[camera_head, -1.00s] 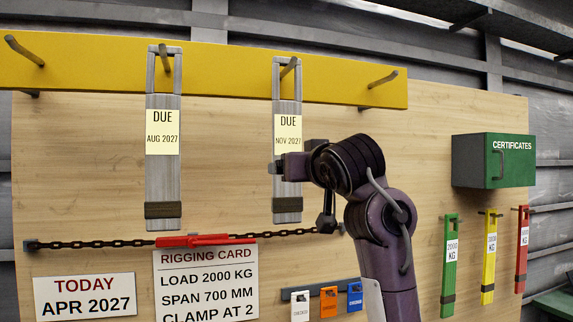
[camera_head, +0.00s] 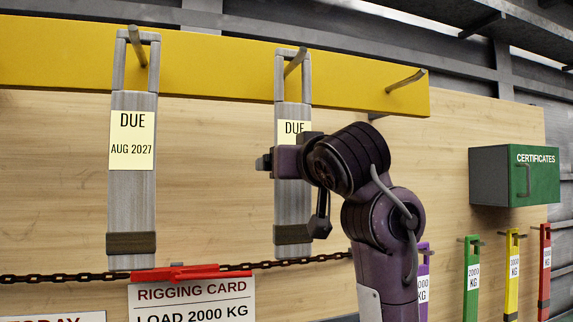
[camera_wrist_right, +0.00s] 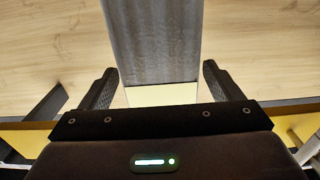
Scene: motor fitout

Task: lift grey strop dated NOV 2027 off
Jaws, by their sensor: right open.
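The grey strop (camera_head: 293,212) hangs by its top loop from a peg on the yellow rail, right of centre in the head view. Its pale tag (camera_head: 291,128) shows "DUE"; the date line is hidden behind my right gripper. My right gripper (camera_head: 268,163) is open in front of this strop, at the tag's lower part. In the right wrist view the strop (camera_wrist_right: 155,40) runs between the two spread fingers (camera_wrist_right: 158,88), with a gap on each side. Another grey strop (camera_head: 132,205), tagged "DUE AUG 2027", hangs to the left. My left gripper is not in view.
The yellow rail (camera_head: 215,68) has a bare peg (camera_head: 405,82) at right. A chain (camera_head: 60,279) with a red piece (camera_head: 190,272) crosses below the strops, above the rigging card (camera_head: 190,300). A green certificates box (camera_head: 490,175) and coloured tags (camera_head: 472,275) are at right.

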